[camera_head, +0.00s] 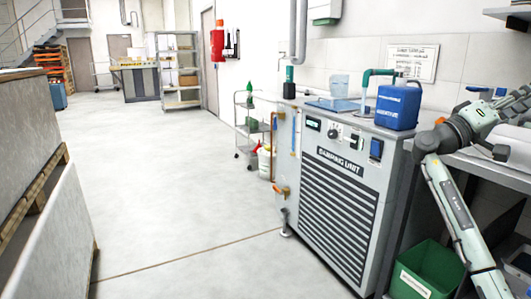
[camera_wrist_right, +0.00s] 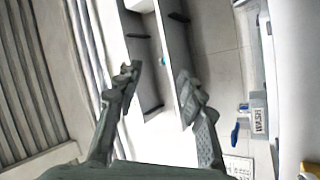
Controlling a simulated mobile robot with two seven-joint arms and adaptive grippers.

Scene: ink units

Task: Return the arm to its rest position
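My right arm (camera_head: 455,205) rises from the bottom right of the head view, bends at an elbow beside the blue canister and runs to the right edge. In the right wrist view my right gripper (camera_wrist_right: 159,84) is open, its two fingers well apart with nothing between them. It does not show clearly in the head view. My left arm and left gripper are in neither view.
The damping unit (camera_head: 340,200) stands right of centre, with a blue canister (camera_head: 398,107) and a clear container (camera_head: 339,86) on top. A green bin (camera_head: 427,272) sits on the floor beside it. A grey bench (camera_head: 478,168) lies below my forearm. Open floor (camera_head: 185,180) fills the middle left.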

